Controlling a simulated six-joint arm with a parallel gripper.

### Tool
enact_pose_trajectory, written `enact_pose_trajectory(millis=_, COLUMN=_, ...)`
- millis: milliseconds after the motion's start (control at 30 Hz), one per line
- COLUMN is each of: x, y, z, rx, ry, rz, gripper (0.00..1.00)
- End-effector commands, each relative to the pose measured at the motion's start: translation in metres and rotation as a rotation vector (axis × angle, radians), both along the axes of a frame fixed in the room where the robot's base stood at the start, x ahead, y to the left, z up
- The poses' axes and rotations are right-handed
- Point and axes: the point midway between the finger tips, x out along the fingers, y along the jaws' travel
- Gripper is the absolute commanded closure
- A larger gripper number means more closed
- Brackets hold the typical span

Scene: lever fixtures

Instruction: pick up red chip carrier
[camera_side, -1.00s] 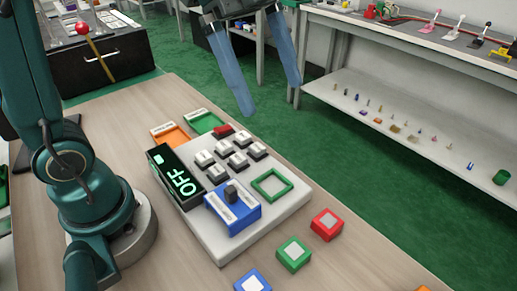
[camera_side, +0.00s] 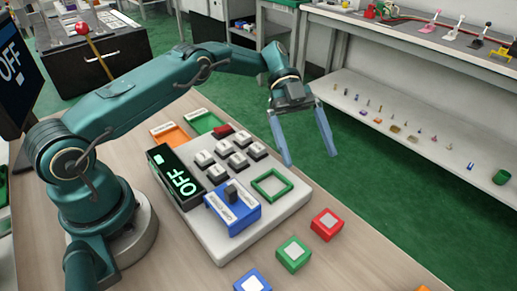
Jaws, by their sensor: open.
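The red chip carrier (camera_side: 327,224) is a small red block with a pale square on top. It sits on the wooden table, right of the white fixture board, in the side view. My gripper (camera_side: 309,159) is open and empty, with two blue fingers pointing down. It hangs in the air above and behind the red chip carrier, beyond the board's right end, apart from everything.
A green carrier (camera_side: 293,254) and a blue carrier (camera_side: 252,283) sit nearer on the table. Orange (camera_side: 168,136) and green trays lie behind.

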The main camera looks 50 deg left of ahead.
Motion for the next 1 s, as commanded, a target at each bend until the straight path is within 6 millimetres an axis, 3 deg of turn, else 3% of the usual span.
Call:
enact_pose_trajectory(millis=167, x=-0.003, y=-0.004, z=-0.010, rx=-0.004, ry=0.026, rz=0.007, gripper=0.02)
enact_pose_trajectory(millis=600, x=-0.019, y=-0.041, z=-0.032, rx=-0.003, ry=0.026, rz=0.004, gripper=0.02)
enact_pose_trajectory(millis=833, x=-0.023, y=-0.051, z=-0.038, rx=-0.003, ry=0.025, rz=0.005, gripper=0.02)
enact_pose_trajectory(millis=1000, x=-0.033, y=-0.071, z=-0.049, rx=-0.002, ry=0.027, rz=0.003, gripper=0.02)
